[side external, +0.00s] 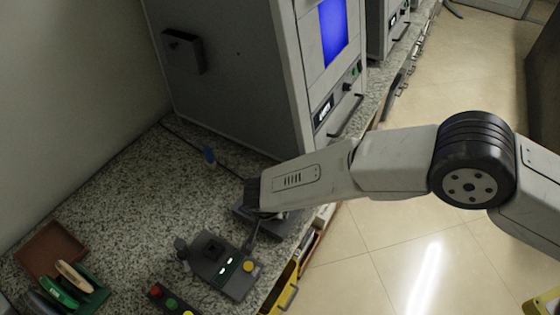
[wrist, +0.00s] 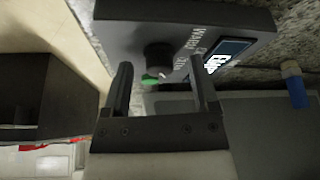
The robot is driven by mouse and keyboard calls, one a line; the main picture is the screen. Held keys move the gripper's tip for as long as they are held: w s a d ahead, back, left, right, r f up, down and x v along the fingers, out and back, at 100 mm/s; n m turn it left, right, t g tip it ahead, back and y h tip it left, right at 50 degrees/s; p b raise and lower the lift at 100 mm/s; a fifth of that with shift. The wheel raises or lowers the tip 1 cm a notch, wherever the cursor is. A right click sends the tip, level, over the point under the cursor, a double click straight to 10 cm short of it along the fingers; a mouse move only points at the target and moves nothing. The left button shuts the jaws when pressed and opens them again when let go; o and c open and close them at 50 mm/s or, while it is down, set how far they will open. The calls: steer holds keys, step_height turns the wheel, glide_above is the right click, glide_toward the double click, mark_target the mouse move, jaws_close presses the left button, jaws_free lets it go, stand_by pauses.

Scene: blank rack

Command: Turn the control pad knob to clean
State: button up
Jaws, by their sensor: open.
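The control pad (wrist: 115,32) is a dark grey box with a black round knob (wrist: 157,56), a green mark beside the knob, a lit display (wrist: 222,60) and white lettering that I cannot read surely. In the side external view, the pad (side external: 284,222) is partly hidden under my arm on the speckled counter. My gripper (wrist: 160,62) is open, its two fingers apart, one to each side of the knob in the wrist view. I cannot tell whether they touch it. In the side external view, my gripper (side external: 252,208) is low over the pad.
A grey machine with a blue screen (side external: 333,30) stands behind. A small blue object (side external: 209,156) lies near it. In front are another control box (side external: 222,264) with a yellow button, a box with coloured buttons (side external: 172,302), and a brown tray (side external: 48,248).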

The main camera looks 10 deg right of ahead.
mark_target(269, 228)
steer(key=v, duration=0.7)
steer(key=shift+r, duration=0.3)
steer(key=shift+s, duration=0.1)
steer(key=d+r+n+g+y, duration=0.15)
steer(key=d+r, duration=0.35)
steer(key=d, duration=0.7)
steer(key=d+r+n, duration=0.2)
steer(key=d+r, duration=0.2)
steer(key=d, duration=0.8)
steer(key=s+d+r+n, duration=0.2)
steer(key=s+d+r, duration=0.1)
steer(key=s+d, duration=0.9)
steer(key=d, duration=0.4)
steer(key=shift+s+d+r+n+y, duration=0.15)
steer(key=shift+s+n+y, duration=0.15)
steer(key=shift+n+y, duration=0.05)
